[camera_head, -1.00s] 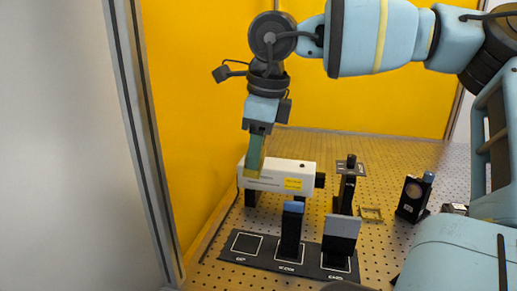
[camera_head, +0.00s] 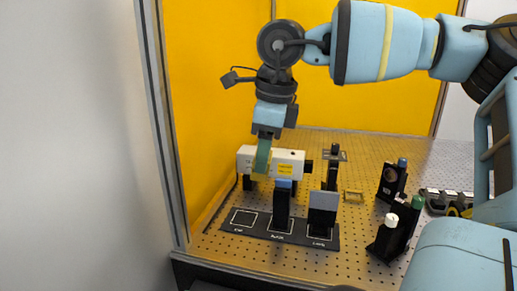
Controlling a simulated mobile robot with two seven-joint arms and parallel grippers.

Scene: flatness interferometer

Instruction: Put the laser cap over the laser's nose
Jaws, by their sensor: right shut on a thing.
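The laser is a white box (camera_head: 290,157) with a yellow label, raised on dark supports near the yellow wall. Its short black nose (camera_head: 308,166) points right. My right gripper (camera_head: 262,166) hangs point-down in front of the laser's left part, well left of the nose. Its greenish fingers are shut. An olive-yellow patch at the fingertips appears to be the laser cap, too small and covered to make out clearly. I cannot tell if it touches the laser box. My left gripper is not in view.
A black mat (camera_head: 262,234) has an empty left square, a dark blue-topped block (camera_head: 282,205) and a grey card (camera_head: 323,201). A dark post (camera_head: 333,170) stands right of the nose. Dark holders with white (camera_head: 391,220) and green (camera_head: 417,201) tops stand front right.

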